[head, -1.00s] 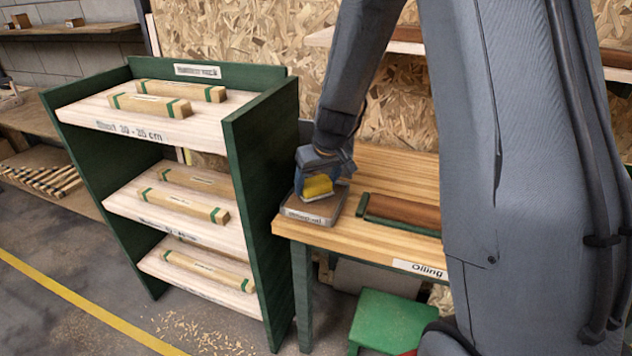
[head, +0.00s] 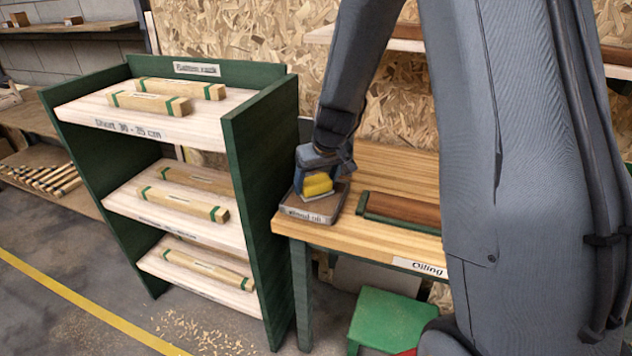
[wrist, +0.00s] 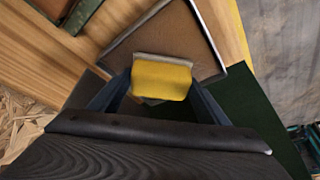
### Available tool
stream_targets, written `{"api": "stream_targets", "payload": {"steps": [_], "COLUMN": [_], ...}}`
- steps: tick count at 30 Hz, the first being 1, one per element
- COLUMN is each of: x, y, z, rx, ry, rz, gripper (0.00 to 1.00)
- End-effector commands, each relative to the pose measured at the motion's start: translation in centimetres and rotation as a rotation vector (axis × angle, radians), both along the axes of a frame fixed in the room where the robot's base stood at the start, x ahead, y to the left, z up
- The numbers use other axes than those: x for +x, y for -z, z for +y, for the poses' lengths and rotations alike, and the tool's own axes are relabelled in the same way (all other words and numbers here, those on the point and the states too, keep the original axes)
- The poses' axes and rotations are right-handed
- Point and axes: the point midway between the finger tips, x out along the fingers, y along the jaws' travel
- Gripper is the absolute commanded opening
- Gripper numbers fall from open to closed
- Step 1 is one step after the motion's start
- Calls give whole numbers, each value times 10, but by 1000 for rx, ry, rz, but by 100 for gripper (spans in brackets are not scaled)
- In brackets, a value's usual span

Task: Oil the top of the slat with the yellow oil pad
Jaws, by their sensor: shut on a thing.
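The yellow oil pad (head: 317,184) is held between the fingers of my gripper (head: 316,190), low over the shallow wood oil tray (head: 312,213) at the left end of the oiling table. In the wrist view the yellow pad (wrist: 161,80) sits between my two fingers, with the tray's brown inside (wrist: 185,35) beyond it. I cannot tell whether the pad touches the tray. The brown slat (head: 400,209) lies in a green holder (head: 372,215) to the right of the tray. Its right end is hidden behind my arm.
A green-sided rack (head: 262,180) with several pale slats on its shelves stands just left of the table (head: 345,229). A green stool (head: 390,318) is below the table's front edge. Bare tabletop lies between the tray and the slat.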

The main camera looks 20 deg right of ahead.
Motion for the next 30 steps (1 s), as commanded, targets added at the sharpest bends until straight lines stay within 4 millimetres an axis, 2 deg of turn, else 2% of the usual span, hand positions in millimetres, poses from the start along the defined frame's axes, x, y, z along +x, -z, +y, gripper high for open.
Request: {"api": "stream_targets", "payload": {"steps": [30], "x": [0], "y": [6], "z": [0], "rx": [0], "ry": [0], "rz": [0], "gripper": [52]}}
